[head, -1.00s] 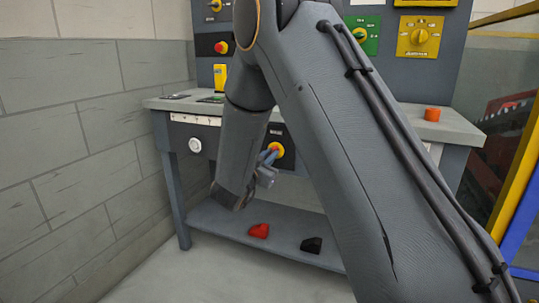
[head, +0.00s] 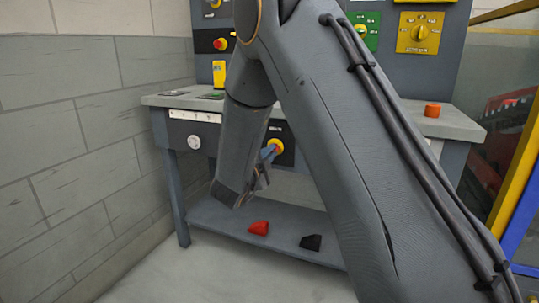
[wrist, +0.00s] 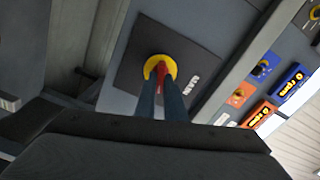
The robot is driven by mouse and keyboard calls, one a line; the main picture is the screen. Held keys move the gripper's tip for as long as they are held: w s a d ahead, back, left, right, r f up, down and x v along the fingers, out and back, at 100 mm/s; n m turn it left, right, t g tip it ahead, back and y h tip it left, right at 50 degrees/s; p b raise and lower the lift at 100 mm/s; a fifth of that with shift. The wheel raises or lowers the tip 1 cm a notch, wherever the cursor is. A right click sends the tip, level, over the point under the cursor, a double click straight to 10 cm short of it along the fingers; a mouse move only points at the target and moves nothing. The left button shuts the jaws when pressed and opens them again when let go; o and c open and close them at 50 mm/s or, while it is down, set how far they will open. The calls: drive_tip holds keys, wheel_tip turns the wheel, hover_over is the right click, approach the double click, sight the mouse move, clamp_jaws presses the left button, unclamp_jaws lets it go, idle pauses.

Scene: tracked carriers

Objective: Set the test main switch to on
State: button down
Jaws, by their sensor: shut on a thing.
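The main switch is a yellow round collar (wrist: 151,66) with a red handle (wrist: 161,72) on a dark plate (wrist: 200,62). In the head view the dark plate (head: 288,153) is on the front of the workbench, under its top. My gripper (wrist: 161,82) has its two fingers closed on the red handle, one on each side. In the head view my gripper (head: 269,154) reaches the switch from below left. The fingers hide part of the handle, and its exact setting cannot be told.
The workbench top (head: 455,124) carries a yellow device (head: 219,75) and an orange-red button (head: 432,111). A red block (head: 259,228) and a black block (head: 311,242) lie on the lower shelf. A white round knob (head: 194,142) is left of the switch. A brick wall (head: 80,130) stands at the left.

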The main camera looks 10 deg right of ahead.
drive_tip(key=shift+a+m+b, duration=0.1)
drive_tip(key=shift+m+b, duration=0.45)
drive_tip(key=shift+m, duration=1.05)
drive_tip(key=c, duration=1.8)
unclamp_jaws()
drive_tip(key=shift+c, duration=0.2)
drive_tip(key=p+v, duration=0.1)
drive_tip(key=v, duration=0.6)
drive_tip(key=shift+s+a+p, duration=0.2)
drive_tip(key=shift+s+p, duration=0.1)
drive_tip(key=shift+f, duration=0.1)
